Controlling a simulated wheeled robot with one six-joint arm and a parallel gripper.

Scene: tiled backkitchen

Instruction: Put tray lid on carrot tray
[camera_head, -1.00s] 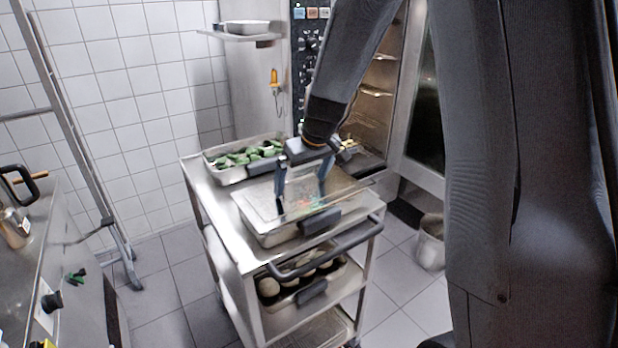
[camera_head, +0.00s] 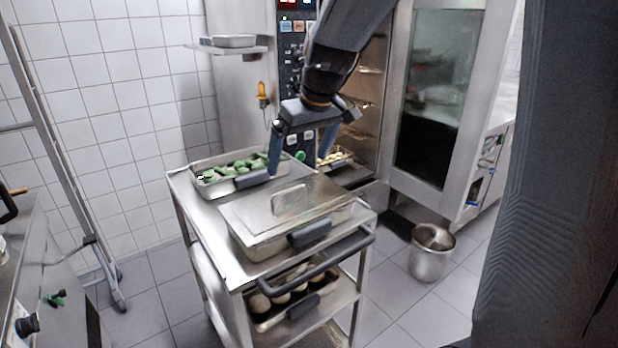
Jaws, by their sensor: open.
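The tray lid (camera_head: 262,218), a flat steel plate with a raised handle (camera_head: 288,199), lies over the front tray (camera_head: 268,249) on the top of the steel trolley. The lid covers that tray, so its contents are hidden and I cannot see carrots. I cannot tell whether the lid's edges sit fully flush on the rim. My gripper (camera_head: 300,160) is open and empty, above and behind the lid, with its two blue-grey fingers apart and clear of the handle.
A tray with green vegetables (camera_head: 236,170) stands behind on the trolley top (camera_head: 190,188). A tray of pale round items (camera_head: 290,297) is on the lower shelf. An open oven stands behind. A metal bin (camera_head: 431,254) is on the floor at right.

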